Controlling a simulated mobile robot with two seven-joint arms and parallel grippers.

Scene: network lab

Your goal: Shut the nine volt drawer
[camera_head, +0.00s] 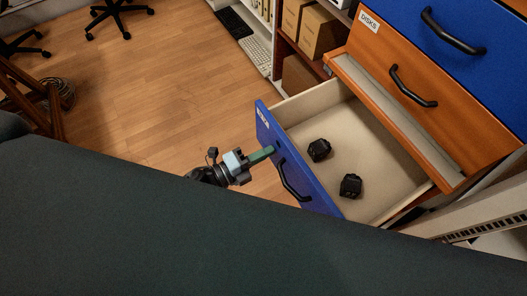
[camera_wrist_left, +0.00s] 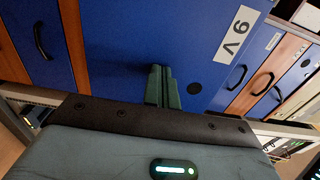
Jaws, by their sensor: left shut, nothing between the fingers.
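The nine volt drawer (camera_head: 266,126) has a blue front with a black handle (camera_head: 291,182) and is pulled out. Its pale inside holds two small black objects (camera_head: 319,150). My right gripper is not in view.
Above the open drawer are an orange drawer labelled "DISKS" (camera_head: 400,75), slightly pulled out, and a blue drawer (camera_head: 470,35). Shelves with boxes (camera_head: 318,32) stand behind.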

